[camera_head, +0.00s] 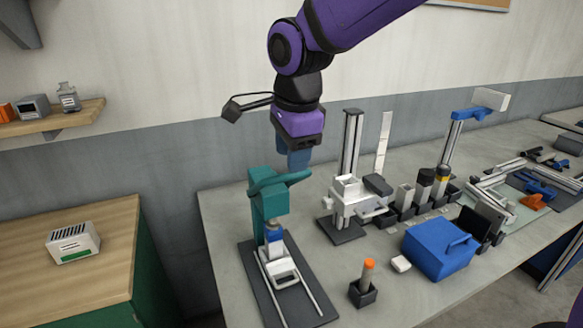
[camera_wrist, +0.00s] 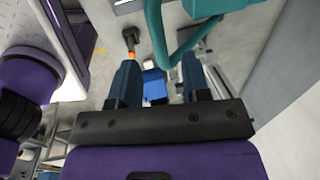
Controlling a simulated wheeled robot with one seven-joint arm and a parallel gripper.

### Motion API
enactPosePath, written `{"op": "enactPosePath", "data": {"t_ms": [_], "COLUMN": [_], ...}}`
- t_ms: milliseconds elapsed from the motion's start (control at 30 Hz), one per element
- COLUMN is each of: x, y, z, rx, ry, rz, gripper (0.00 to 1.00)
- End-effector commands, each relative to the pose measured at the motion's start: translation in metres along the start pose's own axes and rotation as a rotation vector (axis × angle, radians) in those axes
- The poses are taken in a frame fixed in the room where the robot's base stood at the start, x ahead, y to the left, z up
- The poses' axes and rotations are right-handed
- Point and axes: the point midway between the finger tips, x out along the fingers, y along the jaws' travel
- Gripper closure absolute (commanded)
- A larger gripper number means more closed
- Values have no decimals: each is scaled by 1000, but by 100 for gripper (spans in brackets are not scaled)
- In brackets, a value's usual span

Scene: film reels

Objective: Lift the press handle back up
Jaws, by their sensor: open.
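The teal press (camera_head: 270,205) stands on a dark base plate at the left of the bench. Its teal handle (camera_head: 290,178) sticks out to the right near the top of the press. My gripper (camera_head: 299,162) is right above the handle, pointing down. In the wrist view the handle (camera_wrist: 158,35) shows as a curved bar at the tips of my gripper (camera_wrist: 161,68), whose two blue fingers are apart with nothing held between them. I cannot tell whether the fingers touch the handle. Part of the press (camera_wrist: 203,8) shows at the top edge.
A blue box (camera_head: 438,250) and a small holder with an orange-topped piece (camera_head: 367,272) stand on the bench to the right. A white device with a metal column (camera_head: 350,195) stands right of the press. A wooden cabinet (camera_head: 110,240) is at the left.

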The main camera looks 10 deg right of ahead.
Motion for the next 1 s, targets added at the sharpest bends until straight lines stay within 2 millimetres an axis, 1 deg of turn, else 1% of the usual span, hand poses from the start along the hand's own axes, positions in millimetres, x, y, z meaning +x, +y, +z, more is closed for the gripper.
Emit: {"op": "enactPosePath", "data": {"t_ms": [33, 100, 233, 400, 633, 667, 700, 767, 800, 833, 867, 1000], "x": [9, 18, 31, 38, 38, 38, 38, 38, 38, 38, 38, 38], "y": [1, 1, 0, 0, 0, 0, 0, 0, 0, 0, 0, 0], "z": [0, 0, 0, 0, 0, 0, 0, 0, 0, 0, 0, 0], "rx": [0, 0, 0, -1, -1, -1, -1, -1, -1, -1, 0, 0], "ry": [1, 0, 0, 0, 0, 0, 0, 0, 0, 0, 0, 0], "rz": [4, 3, 2, 0, 0, 0, 0, 0, 0, 0, 0, 0], "gripper": [57, 57, 57, 57, 57, 59, 68, 82, 91, 98, 100, 100]}}
